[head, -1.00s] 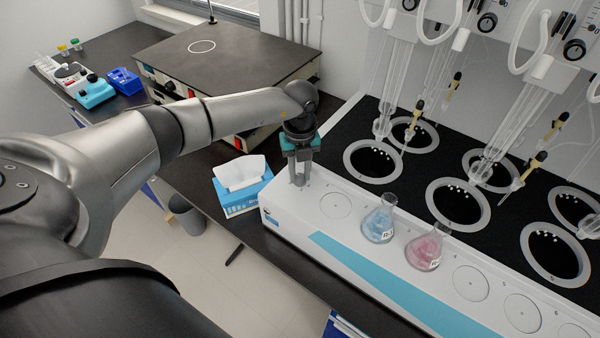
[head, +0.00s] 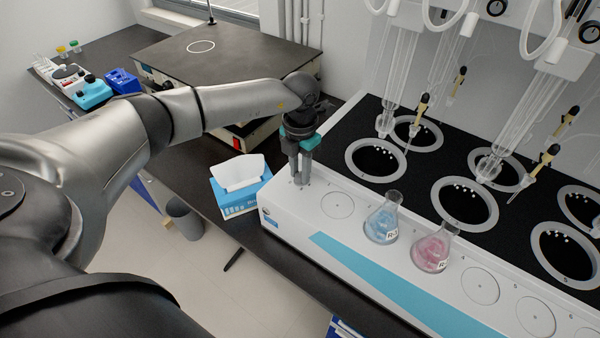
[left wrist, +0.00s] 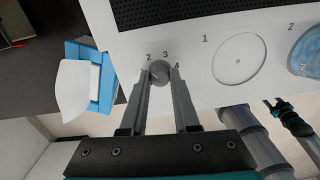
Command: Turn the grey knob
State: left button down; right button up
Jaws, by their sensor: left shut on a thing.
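The grey knob (left wrist: 159,72) shows in the left wrist view as a small round knob on the white top of the distiller, with the numbers 2, 3 and 4 printed around it. My left gripper (left wrist: 160,77) is shut on the knob, with one finger on each side of it. In the head view my left gripper (head: 301,180) points down at the left end of the white distiller (head: 275,207), and its fingers hide the knob there. My right gripper is in neither view.
A tissue box (head: 240,196) stands just left of the distiller. A flask with blue liquid (head: 382,222) and one with pink liquid (head: 431,252) stand on its front ledge. Glass tubes hang over the black wells behind. A bench unit (head: 240,50) stands behind my arm.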

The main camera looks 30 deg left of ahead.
aim_at(300, 174)
pick_arm(q)
jog(key=m+b, duration=0.3)
jog(key=m, duration=0.4)
jog(key=shift+w, duration=0.1)
jog(key=m+b, duration=0.2)
jog(key=m, duration=0.4)
jog(key=shift+r, duration=0.1)
jog(key=shift+m, duration=0.3)
jog(key=c, duration=0.7)
grip_release()
jog(key=shift+o, duration=0.2)
notch_tip(300, 174, up, 15)
dwell(0.3)
